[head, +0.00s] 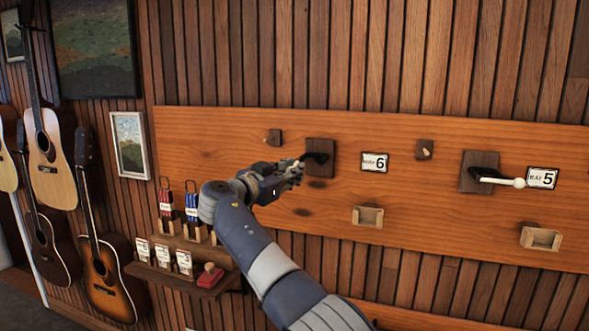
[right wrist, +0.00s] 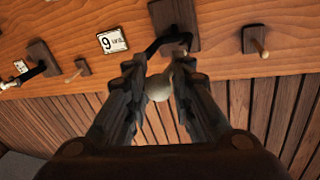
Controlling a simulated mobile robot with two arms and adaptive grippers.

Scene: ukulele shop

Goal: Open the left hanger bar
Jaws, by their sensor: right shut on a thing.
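The left hanger bar (head: 316,157) is a black arm on a dark wooden block, on an orange-brown board beside a label with a 6. It points left in the head view, toward my right gripper (head: 294,172). In the right wrist view the black bar (right wrist: 164,42) runs from its block to a pale ball tip (right wrist: 158,88). My right gripper (right wrist: 158,80) is shut on the bar near this ball, which shows between the fingers. A second hanger bar (head: 490,177) with a white ball end points right, beside a label with a 5. My left gripper is in neither view.
Small wooden blocks (head: 424,150) and box-like holders (head: 368,215) stick out of the board around the bars. Guitars (head: 48,160) hang at the far left.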

